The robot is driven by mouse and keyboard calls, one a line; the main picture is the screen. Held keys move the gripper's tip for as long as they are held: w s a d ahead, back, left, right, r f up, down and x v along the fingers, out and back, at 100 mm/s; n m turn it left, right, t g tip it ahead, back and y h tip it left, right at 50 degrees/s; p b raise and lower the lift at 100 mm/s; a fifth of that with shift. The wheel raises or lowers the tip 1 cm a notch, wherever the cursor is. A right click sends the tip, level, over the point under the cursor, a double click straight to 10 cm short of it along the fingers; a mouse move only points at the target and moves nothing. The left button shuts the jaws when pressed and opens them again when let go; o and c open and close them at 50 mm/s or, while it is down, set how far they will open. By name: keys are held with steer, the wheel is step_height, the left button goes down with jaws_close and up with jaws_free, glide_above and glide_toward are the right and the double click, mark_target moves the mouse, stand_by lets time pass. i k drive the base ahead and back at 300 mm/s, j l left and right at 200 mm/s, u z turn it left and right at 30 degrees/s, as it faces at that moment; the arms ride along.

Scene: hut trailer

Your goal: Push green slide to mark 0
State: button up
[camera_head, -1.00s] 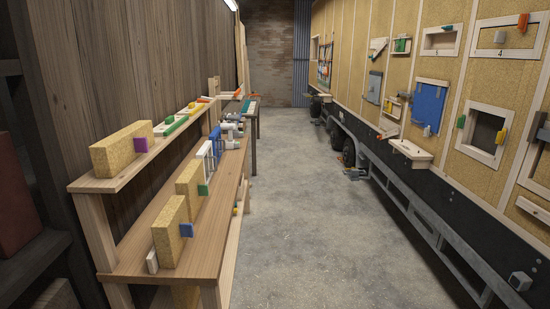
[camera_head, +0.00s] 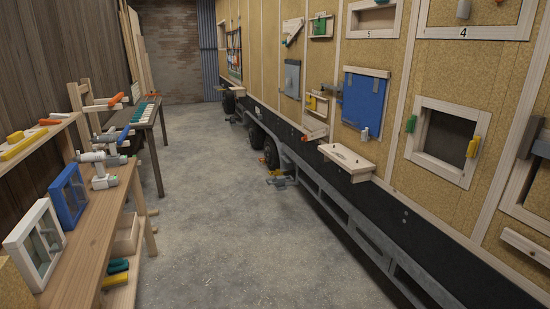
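Several green items are in view, and I cannot tell which is the green slide. A green block (camera_head: 321,26) sits on a small wooden shelf on the right wall, towards the back. A green handle (camera_head: 411,124) is at the left side of a framed wall opening. Green pieces (camera_head: 117,272) lie on a lower shelf at the left. I cannot read a mark 0 anywhere. My gripper is not in view.
The left workbench (camera_head: 92,258) holds white and blue frames and power tools. A yellow piece (camera_head: 24,142) lies on its upper shelf. A wooden wall shelf (camera_head: 346,160) juts out at right. The concrete floor (camera_head: 230,200) between is clear.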

mark_target(319, 28)
steer(key=i, duration=1.9)
